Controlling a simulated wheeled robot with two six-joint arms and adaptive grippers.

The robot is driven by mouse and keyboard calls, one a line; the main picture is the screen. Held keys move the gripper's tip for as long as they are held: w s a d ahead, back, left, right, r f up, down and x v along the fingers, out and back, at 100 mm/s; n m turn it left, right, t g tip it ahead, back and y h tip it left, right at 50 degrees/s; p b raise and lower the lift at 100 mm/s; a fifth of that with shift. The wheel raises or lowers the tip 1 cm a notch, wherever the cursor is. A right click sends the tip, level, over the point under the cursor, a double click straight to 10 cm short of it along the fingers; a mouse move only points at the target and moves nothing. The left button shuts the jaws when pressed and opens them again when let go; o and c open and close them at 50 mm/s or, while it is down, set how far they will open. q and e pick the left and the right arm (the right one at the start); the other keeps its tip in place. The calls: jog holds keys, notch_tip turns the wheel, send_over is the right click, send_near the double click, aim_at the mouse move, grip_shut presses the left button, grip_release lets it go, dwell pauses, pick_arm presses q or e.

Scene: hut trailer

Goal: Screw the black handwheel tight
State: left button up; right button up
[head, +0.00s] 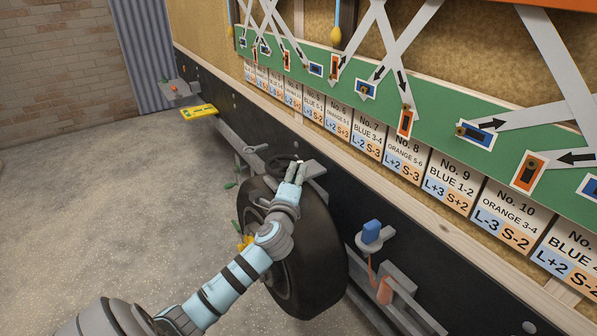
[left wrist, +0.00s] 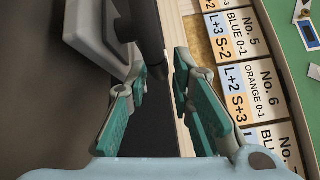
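The black handwheel (head: 279,162) sits above the tyre, low on the trailer's dark side, and is partly hidden by my left gripper. My left gripper (head: 296,170) is right at the handwheel, on its near right side. In the left wrist view the two teal-padded fingers (left wrist: 160,80) stand apart with a clear gap between them. A dark rounded bar (left wrist: 148,40), which looks like part of the handwheel, lies just beyond the fingertips, nearer the left finger. I cannot tell whether they touch. My right gripper is in neither view.
A grey bracket (head: 314,168) is just right of the gripper; a grey block (left wrist: 95,28) is close by the left finger. The tyre (head: 318,245) is below. A blue-topped fitting (head: 372,232) juts out to the right. The floor (head: 120,220) at left is clear.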

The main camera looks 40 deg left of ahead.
aim_at(299, 165)
pick_arm(q)
jog(key=x, duration=0.2)
jog(key=shift+w+a, duration=0.2)
jog(key=shift+w, duration=0.1)
jog(key=shift+w+a+b, duration=0.3)
jog(key=shift+w+b, duration=0.05)
jog(key=shift+w, duration=0.2)
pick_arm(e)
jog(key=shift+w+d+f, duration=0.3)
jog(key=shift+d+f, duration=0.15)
pick_arm(q)
grip_shut()
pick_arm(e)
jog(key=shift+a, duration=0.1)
pick_arm(q)
jog(key=shift+s, duration=0.1)
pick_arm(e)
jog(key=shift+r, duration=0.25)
